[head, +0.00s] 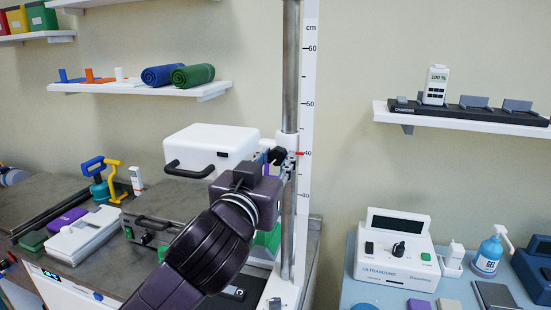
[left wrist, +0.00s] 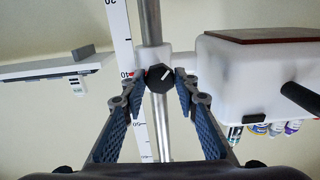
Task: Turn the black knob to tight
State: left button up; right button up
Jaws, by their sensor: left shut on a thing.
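The black knob (left wrist: 160,78) sits on a white clamp collar on a vertical metal pole. It has several flat sides and a white line on its face, slanting to the upper right in the left wrist view. The knob also shows in the head view (head: 278,155), partly covered by my gripper. My left gripper (head: 283,158) reaches it from the front; in the left wrist view its blue-padded fingers (left wrist: 160,84) stand on both sides of the knob, shut on it. No tight or loose marking is readable. My right gripper is in neither view.
A white scale strip (head: 309,100) runs beside the pole, with a red pointer near 40. A white box with a black handle (head: 205,148) stands close left of the pole. An ultrasound unit (head: 395,262) stands on the blue table at right. Wall between is clear.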

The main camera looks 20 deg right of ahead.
pick_arm(q)
jog(key=m+p, duration=0.3)
jog(key=m, duration=0.3)
jog(key=shift+r+m, duration=0.15)
jog(key=shift+m, duration=0.25)
jog(key=m+p, duration=0.1)
jog(key=m, duration=0.2)
jog(key=shift+m+p, duration=0.3)
jog(key=shift+m, duration=0.1)
jog(key=m+p, duration=0.1)
jog(key=m, duration=0.2)
jog(key=shift+m+p, duration=0.3)
jog(key=m+p, duration=0.1)
jog(key=m, duration=0.2)
jog(key=shift+m+p, duration=0.3)
jog(key=shift+p, duration=0.05)
jog(key=m+p, duration=0.1)
jog(key=m, duration=0.2)
jog(key=shift+m+p, duration=0.3)
jog(key=shift+p, duration=0.05)
jog(key=m+p, duration=0.2)
jog(key=m, duration=0.2)
jog(key=shift+f, duration=0.2)
jog(key=shift+f+m+p, duration=0.1)
jog(key=shift+m+p, duration=0.35)
jog(key=shift+m, duration=0.75)
